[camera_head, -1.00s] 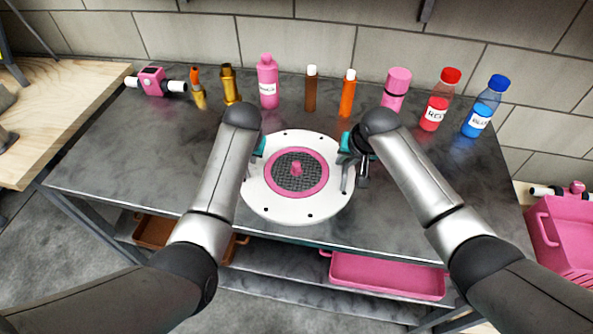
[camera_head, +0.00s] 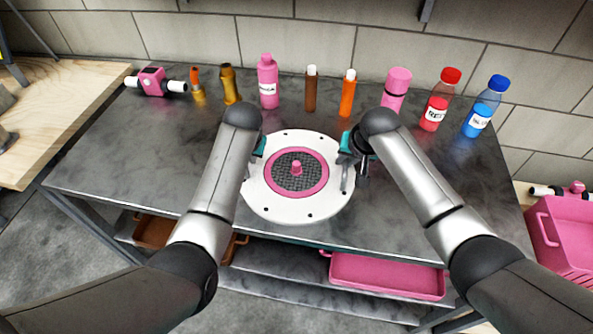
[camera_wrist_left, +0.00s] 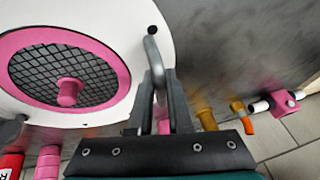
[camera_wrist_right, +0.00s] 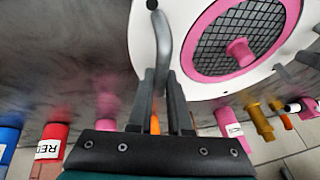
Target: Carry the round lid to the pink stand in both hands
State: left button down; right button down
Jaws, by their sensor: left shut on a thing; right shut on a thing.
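The round lid (camera_head: 272,205) is a white disc with a pink ring, a dark mesh centre and a pink knob. It is level over the front middle of the metal table. My left gripper (camera_wrist_left: 158,88) is shut on the metal handle (camera_wrist_left: 152,50) at the lid's left side. My right gripper (camera_head: 347,172) is shut on the handle (camera_wrist_right: 164,40) at its right side. The left fingers are mostly hidden by my arm in the head view. I cannot tell whether the lid touches the table. I cannot make out a pink stand.
Several bottles and small parts line the back of the table (camera_head: 100,165), including a pink bottle (camera_head: 268,85), a red one (camera_head: 437,105) and a blue one (camera_head: 482,110). The table is bare left of the lid. A pink tray (camera_head: 388,278) sits on the lower shelf.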

pick_arm(q)
jog(key=shift+w+r, duration=0.1)
jog(key=shift+r, duration=0.15)
pick_arm(e)
jog(key=shift+w+r, duration=0.1)
jog(key=shift+r, duration=0.15)
